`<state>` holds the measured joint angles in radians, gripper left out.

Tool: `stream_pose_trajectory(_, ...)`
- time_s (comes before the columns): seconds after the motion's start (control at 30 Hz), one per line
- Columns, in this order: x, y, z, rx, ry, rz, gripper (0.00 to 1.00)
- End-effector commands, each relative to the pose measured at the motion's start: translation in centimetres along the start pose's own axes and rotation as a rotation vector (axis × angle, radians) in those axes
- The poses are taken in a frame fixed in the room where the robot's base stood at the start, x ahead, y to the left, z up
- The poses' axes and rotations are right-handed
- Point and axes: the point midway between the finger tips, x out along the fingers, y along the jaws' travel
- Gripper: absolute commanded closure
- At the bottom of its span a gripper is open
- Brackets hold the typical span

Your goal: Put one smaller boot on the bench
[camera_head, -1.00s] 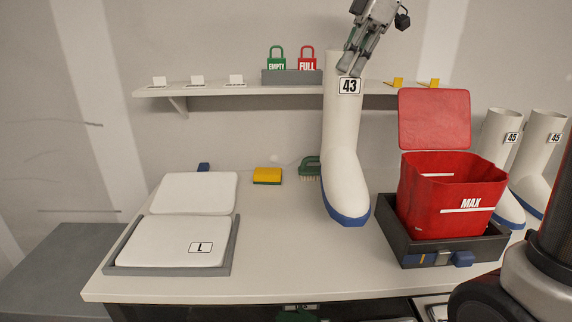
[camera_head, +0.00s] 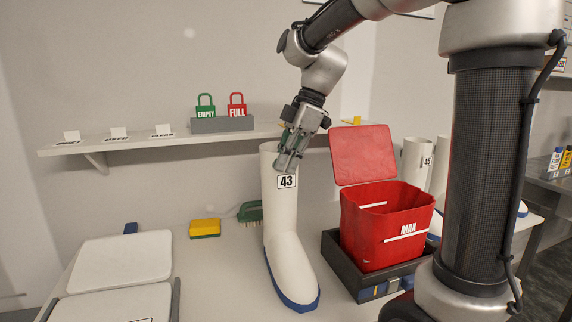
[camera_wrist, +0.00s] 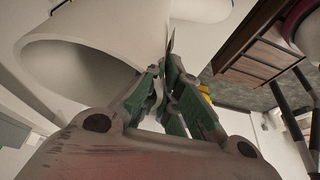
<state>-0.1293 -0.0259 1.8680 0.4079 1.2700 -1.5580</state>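A white boot with a blue sole, marked 43 (camera_head: 282,222), is upright at the middle of the bench (camera_head: 222,270), its toe towards the front. I cannot tell for sure whether its sole touches the bench. My gripper (camera_head: 287,164) is shut on the right side of the boot's rim, from above. In the wrist view my gripper's green and grey fingers (camera_wrist: 170,98) meet the boot's wall, and the boot's open top (camera_wrist: 75,65) faces the camera. White boots marked 45 (camera_head: 418,160) stand behind the red bin, partly hidden by it and my arm.
A red bin marked MAX (camera_head: 385,235) sits in a dark tray (camera_head: 345,275) close right of the boot. A green brush (camera_head: 250,211) and yellow sponge (camera_head: 205,227) lie behind left. White pads (camera_head: 118,260) lie at left. A shelf (camera_head: 120,147) with EMPTY and FULL padlocks runs behind.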

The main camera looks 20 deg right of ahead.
Motion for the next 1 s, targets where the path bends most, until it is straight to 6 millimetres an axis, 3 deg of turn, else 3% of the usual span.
stream_pose_trajectory(0.4,0.7,0.0,0.3,0.000,0.001,0.003,1.00)
stream_pose_trajectory(0.53,0.7,0.0,0.3,0.000,0.000,0.001,0.74)
stream_pose_trajectory(0.87,0.6,0.0,0.2,0.000,0.000,0.001,0.73)
stream_pose_trajectory(1.0,-0.7,0.1,0.2,0.000,0.001,0.004,0.73)
